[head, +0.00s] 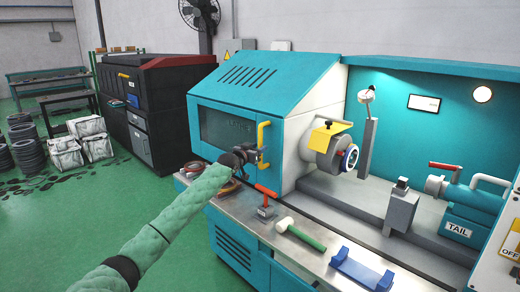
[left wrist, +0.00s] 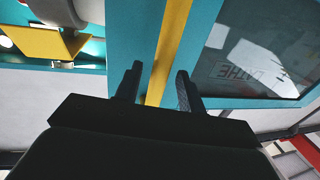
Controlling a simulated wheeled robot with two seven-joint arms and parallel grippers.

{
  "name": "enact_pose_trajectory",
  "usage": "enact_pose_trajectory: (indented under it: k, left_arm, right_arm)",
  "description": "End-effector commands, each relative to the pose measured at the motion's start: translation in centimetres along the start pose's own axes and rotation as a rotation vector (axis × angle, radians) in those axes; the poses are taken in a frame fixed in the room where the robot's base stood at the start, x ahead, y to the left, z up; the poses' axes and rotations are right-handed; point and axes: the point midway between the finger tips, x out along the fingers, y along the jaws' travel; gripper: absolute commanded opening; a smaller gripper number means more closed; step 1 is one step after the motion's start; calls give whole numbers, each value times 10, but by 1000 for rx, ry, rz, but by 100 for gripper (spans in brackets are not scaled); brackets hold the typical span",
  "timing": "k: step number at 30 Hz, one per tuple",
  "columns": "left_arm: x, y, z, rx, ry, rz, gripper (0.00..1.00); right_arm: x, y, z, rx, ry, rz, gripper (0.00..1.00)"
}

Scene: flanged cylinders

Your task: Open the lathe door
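The lathe door (head: 222,128) is a teal panel with a dark window, on the front of the teal lathe housing at centre. Its yellow vertical bar handle (head: 264,134) is on the door's right side. In the left wrist view the handle (left wrist: 172,38) runs between the two fingers of my left gripper (left wrist: 160,72). The fingers are apart, with a gap on each side of the bar. In the head view my left gripper (head: 261,154) is at the handle's lower part, and the arm hides some of the door's lower edge. My right gripper is not in view.
The chuck (head: 326,148) and tailstock (head: 468,205) are exposed to the right of the door. A dark machine (head: 150,100) stands behind, left.

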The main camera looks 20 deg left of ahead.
Motion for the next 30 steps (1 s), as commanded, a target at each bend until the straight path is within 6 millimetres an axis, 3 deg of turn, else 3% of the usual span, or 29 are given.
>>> enact_pose_trajectory:
  k: [1, 12, 30]
  left_arm:
    - [-8, 0, 4, 0, -1, 0, 40]
    - [-50, 0, 1, 0, 0, 0, 40]
    - [-56, 0, 0, -1, 0, 0, 40]
  right_arm:
    - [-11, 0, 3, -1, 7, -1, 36]
    - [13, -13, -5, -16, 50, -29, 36]
    - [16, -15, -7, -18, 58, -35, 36]
